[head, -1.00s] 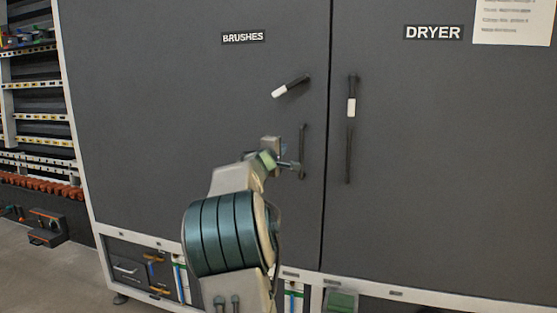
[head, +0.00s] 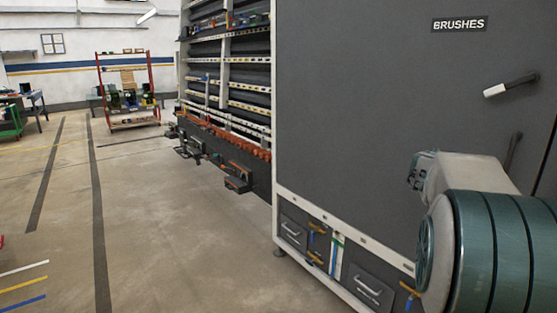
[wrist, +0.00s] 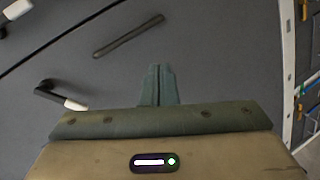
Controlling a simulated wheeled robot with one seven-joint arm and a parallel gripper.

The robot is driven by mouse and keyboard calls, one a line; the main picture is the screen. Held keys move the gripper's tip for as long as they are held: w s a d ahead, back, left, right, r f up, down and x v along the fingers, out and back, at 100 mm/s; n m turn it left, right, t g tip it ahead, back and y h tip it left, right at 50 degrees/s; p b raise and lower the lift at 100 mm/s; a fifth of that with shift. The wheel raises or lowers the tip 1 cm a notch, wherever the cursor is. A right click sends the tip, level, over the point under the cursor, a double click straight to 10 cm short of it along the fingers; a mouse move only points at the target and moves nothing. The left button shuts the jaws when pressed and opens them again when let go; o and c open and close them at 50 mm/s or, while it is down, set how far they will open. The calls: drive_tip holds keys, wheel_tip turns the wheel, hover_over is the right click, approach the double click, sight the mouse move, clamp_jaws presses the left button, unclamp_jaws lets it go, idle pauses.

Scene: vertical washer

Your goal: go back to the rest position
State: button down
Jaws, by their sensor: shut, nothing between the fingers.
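My gripper (wrist: 158,85) shows in the wrist view with its two fingers together and nothing between them. It faces the dark grey washer door. In the head view my arm is at the lower right, and the gripper itself is hidden behind the arm links. The BRUSHES door (head: 380,130) is flat against the cabinet. Its handle with a white grip (head: 510,85) is tilted, and it also shows in the wrist view (wrist: 62,97). A dark bar handle (wrist: 129,36) lies beyond the fingertips, apart from them.
Drawers (head: 370,288) line the cabinet's base. A rack of shelves (head: 230,80) stands left of the cabinet, with toolboxes (head: 238,177) below. A red shelf unit (head: 128,90) stands farther back. The concrete floor (head: 170,230) on the left is open.

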drive_tip(key=s+a+f+g+y+p, duration=0.1)
drive_tip(key=s+a+f+y+p, duration=0.2)
drive_tip(key=s+a, duration=0.4)
drive_tip(key=s+a+f+m+g+y+p, duration=0.1)
drive_tip(key=s+a+f+y+p, duration=0.2)
drive_tip(key=a, duration=1.3)
drive_tip(key=s+a+f+g+y+p, duration=0.1)
drive_tip(key=s+a+f+y+p, duration=0.2)
drive_tip(key=s+a, duration=0.9)
drive_tip(key=s+y, duration=0.1)
drive_tip(key=y, duration=0.2)
drive_tip(key=shift+s+a+f+m+y, duration=0.2)
drive_tip(key=shift+a+f+m+y, duration=0.1)
drive_tip(key=shift+a, duration=0.05)
drive_tip(key=shift+d, duration=0.15)
